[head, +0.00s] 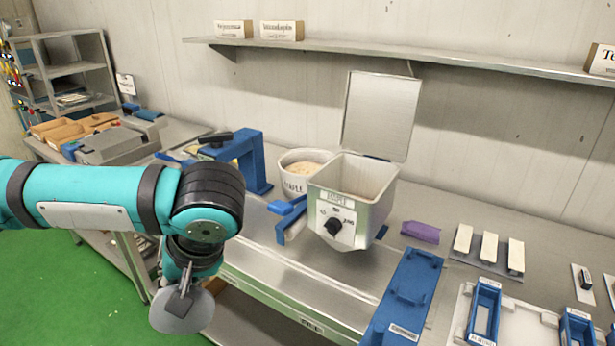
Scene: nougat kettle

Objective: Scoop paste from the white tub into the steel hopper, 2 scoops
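The white tub (296,183) stands on the steel bench behind and left of the hopper, with beige paste (303,168) inside. The steel hopper (345,213) has an open square top, its lid (381,116) raised behind it, and a black knob on its front. No paste shows on the part of its inner wall in view. My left gripper (181,291) points down at the bench's front left, well apart from tub and hopper. A grey rounded piece (182,313) shows at its tip; I cannot tell if it is a held tool. My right gripper is not in view.
A blue stand (248,160) is left of the tub, and a blue bracket (291,218) is left of the hopper. A blue tray (405,295), a purple block (420,232) and white bars (489,247) lie right. A shelf (400,58) runs above.

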